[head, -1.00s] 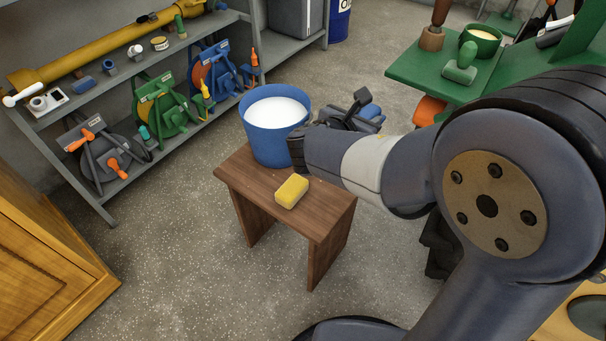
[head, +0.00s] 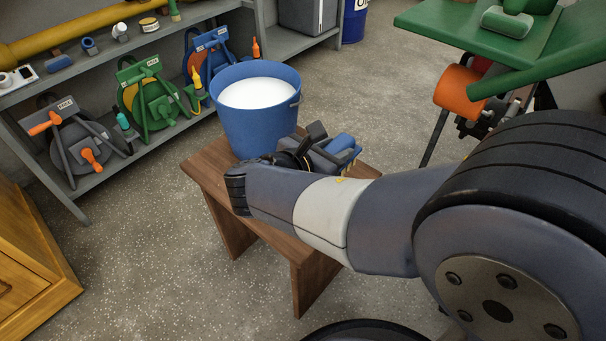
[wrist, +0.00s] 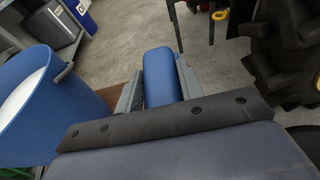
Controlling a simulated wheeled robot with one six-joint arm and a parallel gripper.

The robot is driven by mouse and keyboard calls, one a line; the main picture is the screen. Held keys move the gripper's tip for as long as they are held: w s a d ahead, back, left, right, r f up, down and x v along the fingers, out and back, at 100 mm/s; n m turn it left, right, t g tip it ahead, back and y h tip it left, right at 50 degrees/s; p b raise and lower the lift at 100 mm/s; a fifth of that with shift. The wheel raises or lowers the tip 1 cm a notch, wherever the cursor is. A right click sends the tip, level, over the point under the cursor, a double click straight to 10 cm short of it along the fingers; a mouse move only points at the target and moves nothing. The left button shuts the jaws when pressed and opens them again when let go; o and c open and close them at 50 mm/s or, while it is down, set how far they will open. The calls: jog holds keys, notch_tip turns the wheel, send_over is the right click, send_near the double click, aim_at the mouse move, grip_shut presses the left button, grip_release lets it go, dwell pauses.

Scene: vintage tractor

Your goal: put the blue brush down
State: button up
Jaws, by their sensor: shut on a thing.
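The blue brush (head: 343,144) is between the jaws of my gripper (head: 326,150), right of the bucket in the head view. The wrist view shows its rounded blue body (wrist: 159,76) with a grey finger on each side of my gripper (wrist: 160,88). Floor shows beyond the brush in the wrist view. I cannot tell how high the brush is above the stool or floor. The wooden stool (head: 206,168) is largely covered by my arm in the head view.
A blue bucket (head: 255,128) of white liquid stands on the stool, close left of my gripper. A shelf (head: 75,192) with reels is at left, a wooden cabinet (head: 35,265) at lower left. Open floor lies between.

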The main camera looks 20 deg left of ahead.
notch_tip(320, 180, down, 9)
jog(key=b, duration=0.4)
jog(key=shift+f, duration=0.2)
jog(key=o, duration=1.1)
jog(key=shift+c, duration=0.2)
jog(key=shift+s+r, duration=0.1)
jog(key=shift+r, duration=0.15)
jog(key=p+v, duration=0.5)
jog(key=v, duration=0.6)
jog(key=shift+s+a, duration=0.25)
jog(key=shift+s, duration=0.1)
